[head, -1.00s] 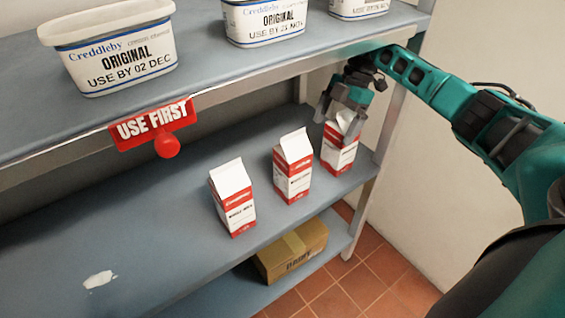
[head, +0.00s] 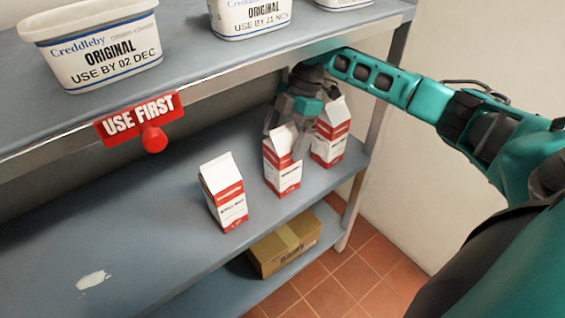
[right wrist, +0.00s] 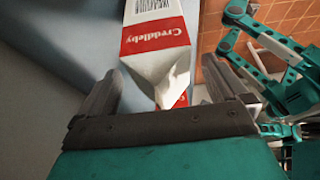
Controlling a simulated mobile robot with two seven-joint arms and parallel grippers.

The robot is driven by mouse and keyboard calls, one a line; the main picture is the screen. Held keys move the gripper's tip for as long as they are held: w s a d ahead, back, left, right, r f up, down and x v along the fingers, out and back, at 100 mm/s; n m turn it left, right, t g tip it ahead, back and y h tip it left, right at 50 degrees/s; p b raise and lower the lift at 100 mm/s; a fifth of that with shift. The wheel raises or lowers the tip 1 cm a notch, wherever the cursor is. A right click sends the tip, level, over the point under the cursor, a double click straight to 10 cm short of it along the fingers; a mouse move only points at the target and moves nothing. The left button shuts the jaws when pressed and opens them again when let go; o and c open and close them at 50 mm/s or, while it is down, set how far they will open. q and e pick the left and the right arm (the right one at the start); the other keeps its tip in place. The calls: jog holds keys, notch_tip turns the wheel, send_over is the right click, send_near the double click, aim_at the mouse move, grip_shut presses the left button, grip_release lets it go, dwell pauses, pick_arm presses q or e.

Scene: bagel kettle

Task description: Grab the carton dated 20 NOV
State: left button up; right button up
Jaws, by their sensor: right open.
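Three red-and-white milk cartons stand upright on the middle shelf: a left one (head: 224,195), a middle one (head: 283,172) and a right one (head: 330,135). Their dates are too small to read in the head view. My right gripper (head: 286,142) is open, with its fingers around the top of the middle carton. In the right wrist view, a carton (right wrist: 155,45) appears between the spread fingers of my right gripper (right wrist: 165,92), upside down in the picture. Its brand reads Creddleby; no date is legible. I cannot tell whether the fingers touch it. My left gripper is not in view.
A cardboard box (head: 284,248) sits below.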

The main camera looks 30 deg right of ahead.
jog(key=shift+f, duration=0.5)
jog(key=shift+c, duration=0.3)
grip_shut()
jog(key=shift+r, duration=0.1)
dwell(0.4)
